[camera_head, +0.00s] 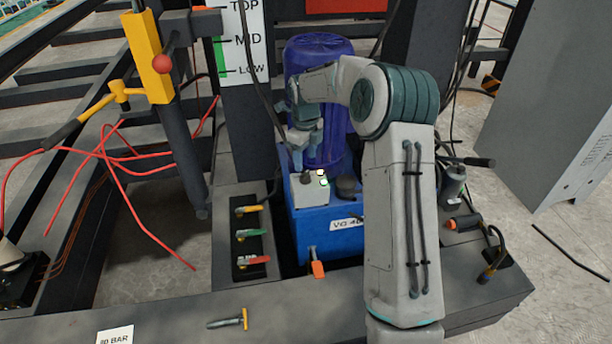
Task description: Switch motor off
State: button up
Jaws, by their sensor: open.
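The blue motor (325,48) stands upright on a blue tank (335,215), partly hidden behind my arm. A small light-grey switch box (305,196) sits on the tank's front left corner. On its top are a dark knob or button (306,178), a pale round piece and a green round piece (324,182) that looks lit. My gripper (297,165) points down just above the back left of this box. It is open and holds nothing visible. Whether a fingertip touches the box or the knob, I cannot tell.
A panel with yellow, green and red valve handles (250,235) lies left of the tank. An orange-handled valve (318,268) sticks out in front. A yellow lever post (150,50) and red cables stand at left. A grey cabinet (545,110) is at right.

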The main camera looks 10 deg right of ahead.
aim_at(306, 173)
notch_tip(306, 173, down, 6)
jog(key=shift+f+b, duration=0.25)
jog(key=shift+b, duration=0.3)
jog(key=c, duration=1)
jog(key=shift+d, duration=0.15)
